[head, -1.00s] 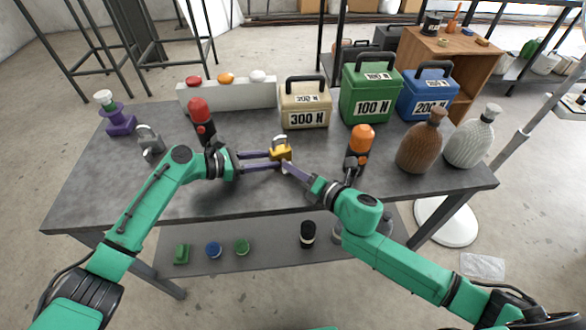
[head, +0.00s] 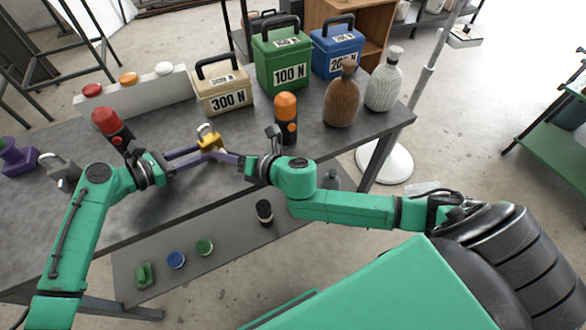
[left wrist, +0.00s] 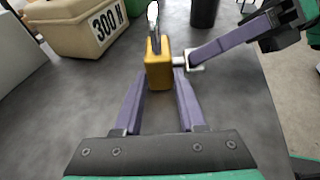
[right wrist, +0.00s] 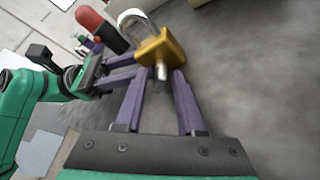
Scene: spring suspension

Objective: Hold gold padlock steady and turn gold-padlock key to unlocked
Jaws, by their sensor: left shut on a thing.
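The gold padlock (head: 209,140) stands on the grey table with its silver shackle up. My left gripper (head: 205,152) is shut on its body, and the left wrist view shows one finger on each side of the padlock (left wrist: 159,65). A silver key (left wrist: 187,63) sticks out of the padlock's side. My right gripper (right wrist: 160,76) is at the key, with its fingers apart on either side of it. The key (right wrist: 161,70) shows between the fingertips in the right wrist view. I cannot make out clear finger contact with the key.
A red-topped device (head: 108,124) stands left of the padlock and an orange-topped one (head: 285,118) right. Behind are the 300 N (head: 222,92), 100 N (head: 282,60) and 200 N (head: 337,46) boxes. A grey padlock (head: 62,172) and two bottles stand farther out.

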